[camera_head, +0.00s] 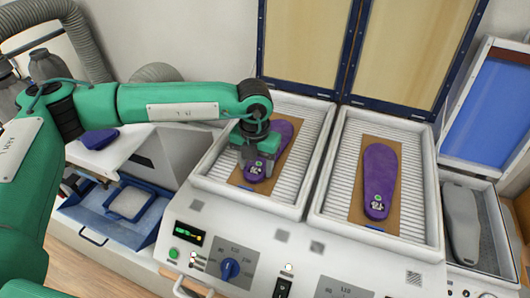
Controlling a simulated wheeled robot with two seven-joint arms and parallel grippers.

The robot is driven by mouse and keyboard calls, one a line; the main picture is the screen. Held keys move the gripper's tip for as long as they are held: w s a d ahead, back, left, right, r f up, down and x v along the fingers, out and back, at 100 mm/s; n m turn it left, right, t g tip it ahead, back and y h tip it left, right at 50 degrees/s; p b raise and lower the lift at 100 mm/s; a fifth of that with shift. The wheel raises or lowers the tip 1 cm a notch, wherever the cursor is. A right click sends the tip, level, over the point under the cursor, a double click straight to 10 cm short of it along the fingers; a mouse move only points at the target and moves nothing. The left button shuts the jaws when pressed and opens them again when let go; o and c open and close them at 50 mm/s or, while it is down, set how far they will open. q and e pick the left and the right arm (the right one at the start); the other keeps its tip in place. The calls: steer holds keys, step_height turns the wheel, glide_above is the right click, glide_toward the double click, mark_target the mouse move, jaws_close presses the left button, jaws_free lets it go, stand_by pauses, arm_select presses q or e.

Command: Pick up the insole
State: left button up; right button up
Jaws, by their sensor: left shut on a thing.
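A purple insole (284,134) lies on a brown board (299,138) in the left tray of the machine. My left gripper (255,171) is at the near end of this insole, pointing down, and is shut on it. The gripper hides part of the insole's near end, where a white printed mark shows. A second purple insole (381,172) lies on another brown board (359,212) in the right tray. My right gripper is not in view.
The machine's front panel (265,255) carries a blue knob and switches. Raised lids (304,40) stand behind the trays. A dark purple piece (99,138) lies on a white surface at left. A grey form (461,222) sits in a bin at right.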

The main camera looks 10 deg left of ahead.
arm_select(q)
steer(key=shift+r, duration=0.1)
steer(key=shift+r+b, duration=0.6)
step_height(320, 180, up, 19)
steer(key=b, duration=0.7)
steer(key=shift+f, duration=0.15)
